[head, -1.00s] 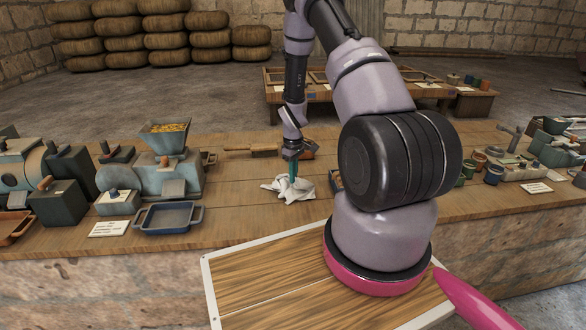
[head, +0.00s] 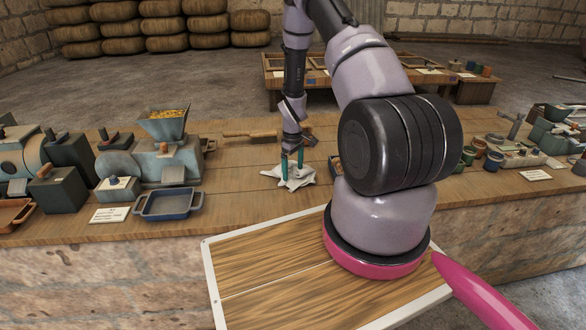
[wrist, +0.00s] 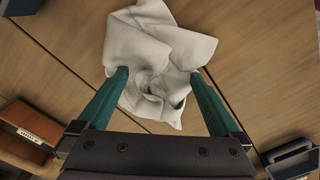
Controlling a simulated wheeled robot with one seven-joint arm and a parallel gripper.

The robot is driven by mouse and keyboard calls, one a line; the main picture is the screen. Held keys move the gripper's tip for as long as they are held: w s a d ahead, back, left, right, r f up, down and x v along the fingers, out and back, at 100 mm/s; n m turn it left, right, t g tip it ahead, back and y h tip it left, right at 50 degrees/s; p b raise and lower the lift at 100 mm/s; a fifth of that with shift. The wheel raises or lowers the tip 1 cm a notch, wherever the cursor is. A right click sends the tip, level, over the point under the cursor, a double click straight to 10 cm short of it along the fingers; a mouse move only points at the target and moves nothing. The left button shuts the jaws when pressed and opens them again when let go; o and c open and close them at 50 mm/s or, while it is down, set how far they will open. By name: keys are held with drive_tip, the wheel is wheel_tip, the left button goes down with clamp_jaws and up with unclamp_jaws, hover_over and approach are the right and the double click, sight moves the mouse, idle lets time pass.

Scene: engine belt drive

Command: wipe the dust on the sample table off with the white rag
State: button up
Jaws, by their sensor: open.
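The white rag (head: 289,175) lies crumpled on the wooden table near its middle. It also shows in the wrist view (wrist: 155,45), with a bunched part between my fingers. My gripper (head: 292,172) is above and at the rag, with its two green fingers pointing down. In the wrist view my gripper (wrist: 158,75) is open, with one finger on each side of the rag's bunched middle. I cannot tell whether the fingertips touch the cloth. The bench table (head: 240,210) is wooden; no dust can be made out on it.
A blue tray (head: 168,204) and a grinder with a grain hopper (head: 165,125) stand to the left. A wooden-handled brush (head: 250,134) lies behind the rag. Several small pots (head: 493,162) stand at the right. A low table (head: 380,85) stands behind.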

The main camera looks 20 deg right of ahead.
drive_tip(key=shift+f, duration=0.9)
drive_tip(key=shift+c, duration=0.5)
clamp_jaws()
drive_tip(key=shift+f, duration=0.1)
